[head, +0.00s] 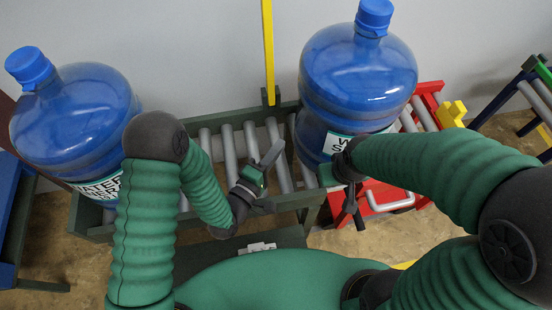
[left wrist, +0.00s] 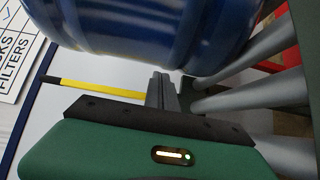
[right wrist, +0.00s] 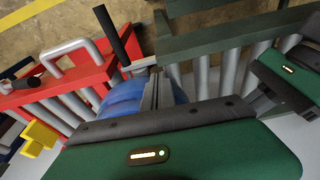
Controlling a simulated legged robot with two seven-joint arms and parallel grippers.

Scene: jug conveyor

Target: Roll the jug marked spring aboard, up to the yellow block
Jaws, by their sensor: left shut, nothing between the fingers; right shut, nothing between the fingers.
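A blue jug (head: 355,75) stands upright across the join between the green roller conveyor (head: 290,112) and the red roller cart (head: 432,92). Its label (head: 338,141) shows a W and an S; my right arm hides the rest. Another blue jug (head: 75,120) stands at the conveyor's left end, its label's second line partly hidden. The yellow block (head: 453,113) is at the cart's far right end. My left gripper (head: 272,155) is shut and empty, left of the right-hand jug, which fills the top of the left wrist view (left wrist: 150,30). My right gripper (head: 352,208) is shut and empty, in front of that jug.
A yellow post (head: 268,45) rises behind the conveyor. The red cart has a pale handle (head: 390,203) in front. A blue stand (head: 8,220) is at the left, and another roller stand (head: 538,95) at the right. Rollers between the two jugs are clear.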

